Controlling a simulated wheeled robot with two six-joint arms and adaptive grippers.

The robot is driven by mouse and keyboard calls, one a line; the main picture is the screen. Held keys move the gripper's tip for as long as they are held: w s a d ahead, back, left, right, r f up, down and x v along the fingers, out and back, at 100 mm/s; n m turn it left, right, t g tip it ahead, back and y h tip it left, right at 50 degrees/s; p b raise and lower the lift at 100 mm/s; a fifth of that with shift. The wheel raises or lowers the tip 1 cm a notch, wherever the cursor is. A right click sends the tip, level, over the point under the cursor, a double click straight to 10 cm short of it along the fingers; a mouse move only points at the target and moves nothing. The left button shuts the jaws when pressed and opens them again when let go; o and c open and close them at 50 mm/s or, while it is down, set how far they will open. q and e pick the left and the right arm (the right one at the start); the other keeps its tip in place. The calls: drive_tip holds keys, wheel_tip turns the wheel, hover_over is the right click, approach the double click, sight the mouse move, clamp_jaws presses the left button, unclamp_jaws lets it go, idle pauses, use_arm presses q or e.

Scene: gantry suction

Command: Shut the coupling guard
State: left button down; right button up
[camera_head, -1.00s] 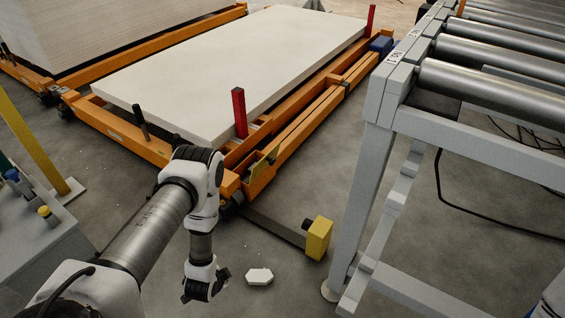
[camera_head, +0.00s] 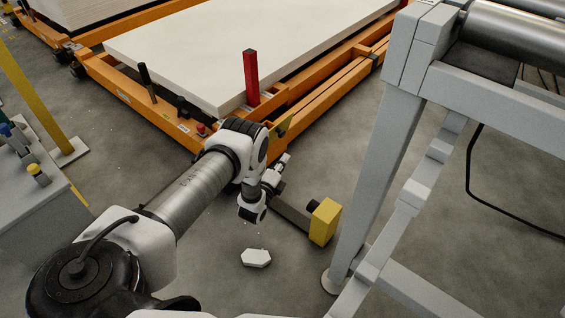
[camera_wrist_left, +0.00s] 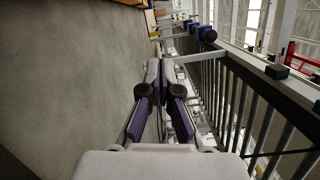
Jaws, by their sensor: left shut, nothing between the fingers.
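I cannot tell for certain which part is the coupling guard. A small yellow-green plate (camera_head: 285,124) stands at the near corner of the orange cart, partly behind my left arm; it may be the guard. My left gripper (camera_head: 284,159) is just below and beside that plate, small in the head view, with no clear contact. In the left wrist view the left gripper (camera_wrist_left: 159,68) has its fingertips together with nothing between them. My right gripper is out of view.
The orange cart (camera_head: 118,92) carries a white slab (camera_head: 215,48) beside a red post (camera_head: 251,78). A yellow block (camera_head: 325,222) and a white piece (camera_head: 256,258) are on the floor. A grey conveyor frame (camera_head: 385,165) stands at right, a grey cabinet (camera_head: 45,205) at left.

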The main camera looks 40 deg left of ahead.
use_arm(q)
drive_tip(key=w+a+r+b, duration=0.1)
drive_tip(key=w+a+b, duration=0.3)
drive_tip(key=w, duration=0.2)
drive_tip(key=shift+w+a, duration=0.4)
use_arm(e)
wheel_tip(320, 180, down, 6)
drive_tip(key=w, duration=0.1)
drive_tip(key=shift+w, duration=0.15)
use_arm(q)
drive_tip(key=shift+r, duration=0.1)
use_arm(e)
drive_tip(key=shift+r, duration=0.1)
